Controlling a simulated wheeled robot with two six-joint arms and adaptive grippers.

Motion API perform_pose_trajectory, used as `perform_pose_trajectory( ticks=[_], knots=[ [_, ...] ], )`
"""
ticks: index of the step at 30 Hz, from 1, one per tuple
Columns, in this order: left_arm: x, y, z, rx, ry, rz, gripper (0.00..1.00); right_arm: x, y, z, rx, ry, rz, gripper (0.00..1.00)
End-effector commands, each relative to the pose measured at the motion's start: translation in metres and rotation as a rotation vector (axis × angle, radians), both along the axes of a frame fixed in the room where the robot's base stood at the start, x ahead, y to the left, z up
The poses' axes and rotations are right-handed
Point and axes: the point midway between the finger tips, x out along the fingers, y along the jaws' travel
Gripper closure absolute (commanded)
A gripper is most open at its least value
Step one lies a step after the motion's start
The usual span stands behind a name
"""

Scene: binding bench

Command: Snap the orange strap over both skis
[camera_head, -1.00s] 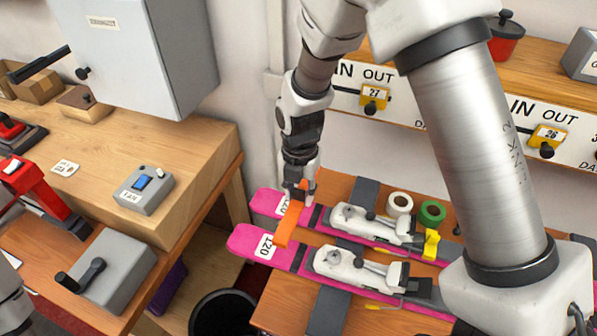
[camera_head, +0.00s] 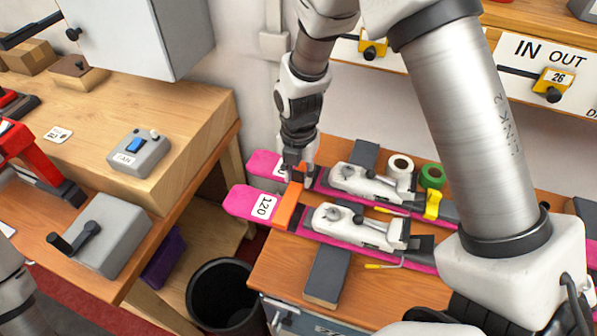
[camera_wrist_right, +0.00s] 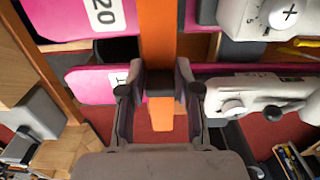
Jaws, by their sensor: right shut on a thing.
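Two pink skis lie side by side on a wooden bench, the near ski (camera_head: 243,203) and the far ski (camera_head: 263,163), each with a white binding. The orange strap (camera_head: 289,208) runs across the near ski, just right of its "120" label, and up to my right gripper (camera_head: 298,176). The right gripper is over the far ski, shut on the strap. In the right wrist view the strap (camera_wrist_right: 158,38) passes between the fingers of the gripper (camera_wrist_right: 160,88), its end showing beyond them. Whether the strap touches the skis is unclear. My left gripper is out of view.
Rolls of white tape (camera_head: 400,163) and green tape (camera_head: 433,176) stand behind the bindings. A black bin (camera_head: 222,296) is on the floor left of the bench. A wooden table (camera_head: 190,100) with a grey switch box (camera_head: 140,153) is at left.

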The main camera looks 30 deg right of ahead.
Motion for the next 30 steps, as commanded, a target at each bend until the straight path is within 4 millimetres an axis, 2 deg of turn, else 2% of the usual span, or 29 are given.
perform_pose_trajectory(
  ticks=[1, 2, 3, 30],
  knots=[
    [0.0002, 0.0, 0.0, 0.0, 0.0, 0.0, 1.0, 0.0, 0.0, 0.0001, 0.0, 0.0, 0.0, 0.85],
    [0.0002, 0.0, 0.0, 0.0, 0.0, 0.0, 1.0, 0.0, 0.0, 0.0001, 0.0, 0.0, 0.0, 0.96],
    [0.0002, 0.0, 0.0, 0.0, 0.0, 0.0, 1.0, 0.0, 0.0, 0.0001, 0.0, 0.0, 0.0, 1.0],
    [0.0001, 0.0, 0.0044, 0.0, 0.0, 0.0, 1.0, 0.0017, -0.0018, -0.0006, 0.0, 0.0, -0.001, 1.0]
  ],
)
